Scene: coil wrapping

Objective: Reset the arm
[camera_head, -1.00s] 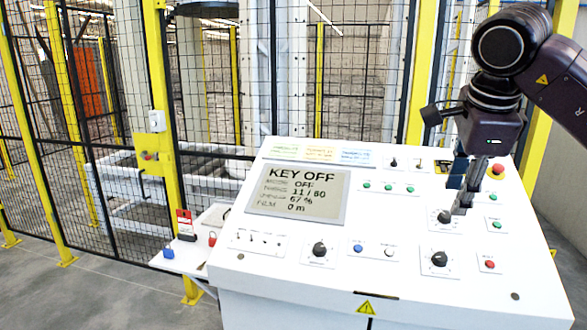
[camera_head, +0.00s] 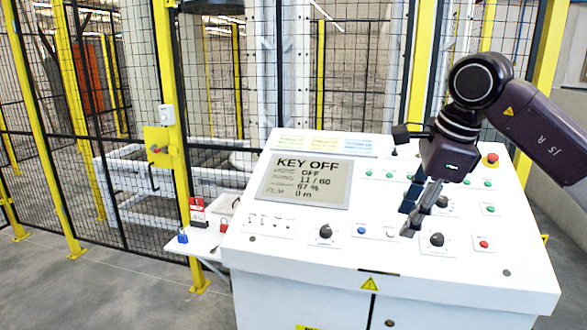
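My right arm comes in from the right, and its dark wrist hangs over the right part of the white control console (camera_head: 330,262). My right gripper (camera_head: 409,231) points down and to the left, with its grey fingertips over the panel, left of the lower black rotary knob (camera_head: 436,240). The fingers are seen nearly edge-on, so their gap does not show, and I see nothing held. I cannot tell if the tips touch the panel. The console screen (camera_head: 305,180) reads KEY OFF. My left gripper is not in view.
A red emergency button (camera_head: 491,160) and several small buttons sit on the panel. A yellow-post mesh fence (camera_head: 170,130) stands behind. Grey floor at lower left is clear.

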